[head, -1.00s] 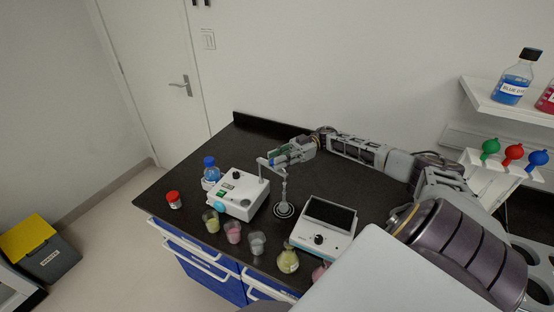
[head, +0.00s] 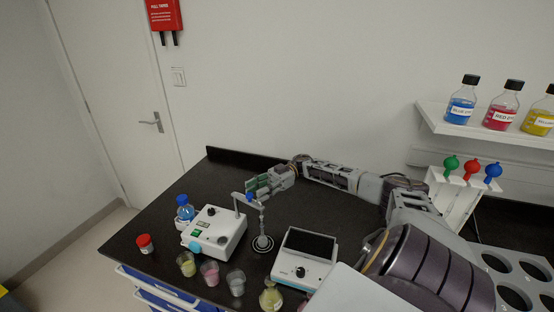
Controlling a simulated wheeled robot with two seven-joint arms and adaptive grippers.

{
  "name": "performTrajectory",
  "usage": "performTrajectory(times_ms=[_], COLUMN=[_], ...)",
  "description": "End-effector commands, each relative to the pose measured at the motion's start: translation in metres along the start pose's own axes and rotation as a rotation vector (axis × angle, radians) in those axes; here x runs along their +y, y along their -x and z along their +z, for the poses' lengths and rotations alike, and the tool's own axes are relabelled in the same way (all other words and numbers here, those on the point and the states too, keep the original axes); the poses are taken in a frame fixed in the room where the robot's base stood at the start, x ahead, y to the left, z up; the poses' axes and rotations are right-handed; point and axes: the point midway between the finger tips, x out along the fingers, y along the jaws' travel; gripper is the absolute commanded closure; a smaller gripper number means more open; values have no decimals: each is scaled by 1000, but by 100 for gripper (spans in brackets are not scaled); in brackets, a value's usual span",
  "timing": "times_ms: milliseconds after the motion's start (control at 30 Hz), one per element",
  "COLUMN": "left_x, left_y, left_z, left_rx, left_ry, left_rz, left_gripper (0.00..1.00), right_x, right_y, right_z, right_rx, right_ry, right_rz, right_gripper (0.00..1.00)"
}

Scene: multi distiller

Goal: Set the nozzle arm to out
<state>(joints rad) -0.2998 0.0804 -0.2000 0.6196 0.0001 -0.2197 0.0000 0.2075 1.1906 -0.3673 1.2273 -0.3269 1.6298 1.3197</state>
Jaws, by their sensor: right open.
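The white dispenser box (head: 217,231) stands on the black bench, with green markings and a knob on top. A thin grey nozzle arm (head: 248,203) runs from a post on the box toward the grey stand (head: 262,241) beside it, with a blue part near its far end. My right gripper (head: 256,188) is open just behind and above the blue end of the nozzle arm. I cannot tell whether it touches it. The fingertips are small in the picture. My left gripper is not in view.
A white device with a dark screen (head: 309,245) stands right of the stand. Several cups, such as the pink one (head: 210,273), line the front. A blue-capped bottle (head: 184,209) and red-capped jar (head: 145,243) are at left. A shelf (head: 480,131) holds dye bottles.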

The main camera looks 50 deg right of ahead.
Motion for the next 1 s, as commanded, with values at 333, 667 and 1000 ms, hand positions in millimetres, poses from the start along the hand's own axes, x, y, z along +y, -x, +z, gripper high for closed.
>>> performTrajectory(times_ms=[333,667,1000], left_x=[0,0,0], left_y=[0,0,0], left_z=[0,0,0], left_rx=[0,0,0], left_ry=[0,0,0], left_rz=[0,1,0], left_gripper=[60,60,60], right_x=[1,1,1], right_y=[35,63,88], right_z=[-1,-1,0], right_rx=[0,0,1], right_ry=[2,2,2], right_rz=[2,1,2], right_gripper=[56,56,56])
